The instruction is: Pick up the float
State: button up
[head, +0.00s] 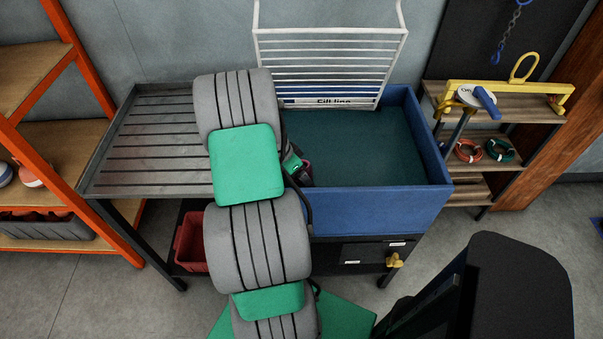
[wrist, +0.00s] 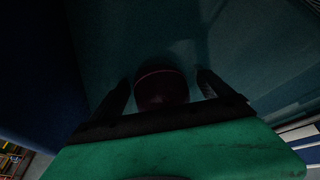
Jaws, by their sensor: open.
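The float (wrist: 162,90) is a dark reddish round thing with a lighter pink line across it, dim in the wrist view. It sits between the two fingers of my gripper (wrist: 163,78), which is open, with a finger on each side. I cannot tell whether either finger touches it. In the head view my gripper (head: 292,164) is over the left end of the blue tub (head: 375,212), mostly hidden by my arm. A small dark pinkish patch beside it, likely the float (head: 306,173), shows there.
A grey slatted drainboard (head: 150,150) lies left of the tub. A white wire rack (head: 330,62) stands at the tub's back. A red bin (head: 190,245) is below. Shelves (head: 505,160) with a yellow bar and rings stand right. The tub's right part is clear.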

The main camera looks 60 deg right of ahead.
jog(key=shift+c, duration=0.4)
jog(key=c, duration=1.4)
jog(key=shift+r, duration=0.1)
